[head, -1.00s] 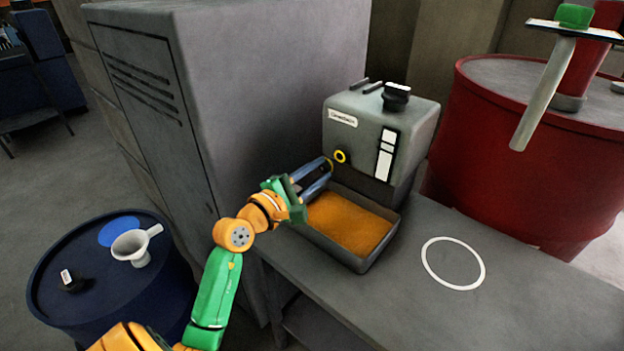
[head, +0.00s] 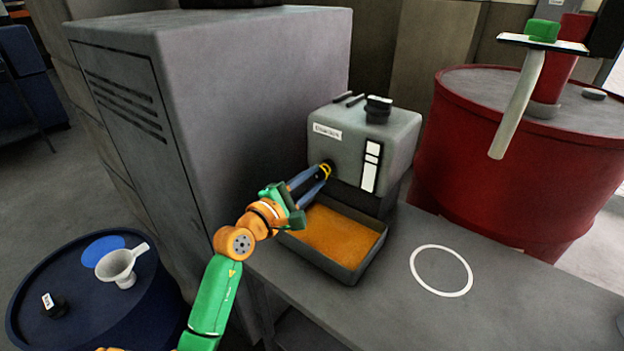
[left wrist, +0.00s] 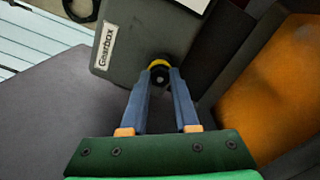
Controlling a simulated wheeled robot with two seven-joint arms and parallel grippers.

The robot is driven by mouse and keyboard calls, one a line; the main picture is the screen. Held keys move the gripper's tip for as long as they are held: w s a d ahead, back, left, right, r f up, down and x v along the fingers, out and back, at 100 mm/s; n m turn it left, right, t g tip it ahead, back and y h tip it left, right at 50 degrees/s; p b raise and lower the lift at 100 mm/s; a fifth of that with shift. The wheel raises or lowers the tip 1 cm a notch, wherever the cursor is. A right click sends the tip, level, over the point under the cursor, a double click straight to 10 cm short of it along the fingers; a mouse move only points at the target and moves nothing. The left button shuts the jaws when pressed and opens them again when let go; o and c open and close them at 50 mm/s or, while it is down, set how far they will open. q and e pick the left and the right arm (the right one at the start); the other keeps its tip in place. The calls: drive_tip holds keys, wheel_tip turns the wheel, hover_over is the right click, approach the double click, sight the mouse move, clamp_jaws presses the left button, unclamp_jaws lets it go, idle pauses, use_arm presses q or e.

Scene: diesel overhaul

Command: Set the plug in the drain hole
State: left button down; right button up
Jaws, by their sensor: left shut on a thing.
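The grey gearbox (head: 350,145) stands on the bench with a yellow-ringed drain hole (head: 327,170) low on its front. My left gripper (head: 322,175) is at this hole, its blue fingers pointing at the gearbox face. In the left wrist view the gripper (left wrist: 161,80) is shut on the small dark plug (left wrist: 160,77). The plug is in front of the yellow ring (left wrist: 157,63) and covers the hole. I cannot tell how far the plug is inside. My right gripper is not in view.
A tray of orange-brown oil (head: 337,271) lies below the hole, under my left gripper. A white circle (head: 441,270) marks clear bench to the right. A grey cabinet (head: 240,110) stands close on the left. A blue drum (head: 160,290) carries a white funnel (head: 118,266).

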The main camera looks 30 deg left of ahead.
use_arm(q)
drive_tip(key=shift+w, duration=0.4)
idle(0.8)
drive_tip(key=c, duration=0.6)
unclamp_jaws()
drive_tip(key=s, duration=0.4)
drive_tip(key=s+b, duration=0.1)
drive_tip(key=s, duration=0.2)
drive_tip(key=shift+a, duration=0.25)
